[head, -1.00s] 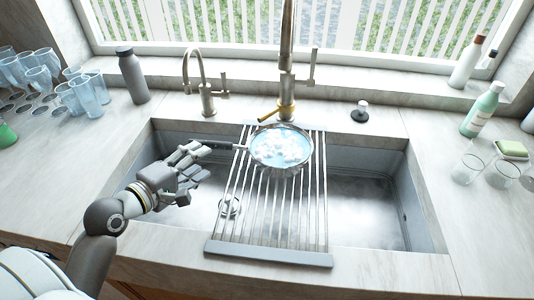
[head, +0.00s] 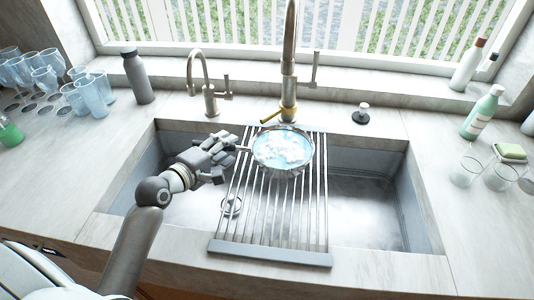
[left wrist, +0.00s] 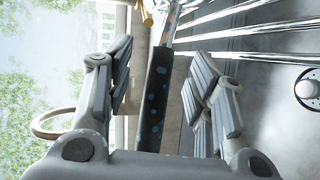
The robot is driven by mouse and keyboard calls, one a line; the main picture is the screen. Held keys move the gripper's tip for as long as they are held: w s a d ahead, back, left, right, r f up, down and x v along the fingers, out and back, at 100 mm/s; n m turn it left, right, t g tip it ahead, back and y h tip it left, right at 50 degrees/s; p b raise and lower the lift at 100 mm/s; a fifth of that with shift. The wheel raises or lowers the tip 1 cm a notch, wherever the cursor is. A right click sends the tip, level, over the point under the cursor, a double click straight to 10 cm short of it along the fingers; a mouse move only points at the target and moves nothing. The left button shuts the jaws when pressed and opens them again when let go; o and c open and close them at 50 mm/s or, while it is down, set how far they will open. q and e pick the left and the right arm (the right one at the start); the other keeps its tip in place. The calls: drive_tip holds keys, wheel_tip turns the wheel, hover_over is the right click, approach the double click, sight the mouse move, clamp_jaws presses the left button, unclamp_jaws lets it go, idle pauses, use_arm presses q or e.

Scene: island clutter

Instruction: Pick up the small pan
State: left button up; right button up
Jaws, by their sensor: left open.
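The small pan (head: 276,173) sits on the metal roll-up rack (head: 270,246) over the sink, with bluish water and white foam in it. Its handle points left, toward my left gripper (head: 231,157). My left gripper is open, with its fingers on both sides of the handle. In the left wrist view the dark, spotted handle (left wrist: 155,98) runs between the open fingers (left wrist: 160,66), with a visible gap on either side. The gripper partly hides the handle in the head view. My right gripper is not in view.
A tall faucet (head: 289,75) stands behind the pan and a smaller tap (head: 208,90) to its left. Several glasses (head: 75,98) and a grey bottle (head: 137,76) stand at left. Bottles (head: 482,112) and glasses (head: 466,170) stand at right. The right sink basin (head: 365,205) is clear.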

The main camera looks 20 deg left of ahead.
use_arm(q)
clamp_jaws()
idle(0.3)
drive_tip(key=shift+r, duration=0.3)
drive_tip(key=shift+r, duration=0.1)
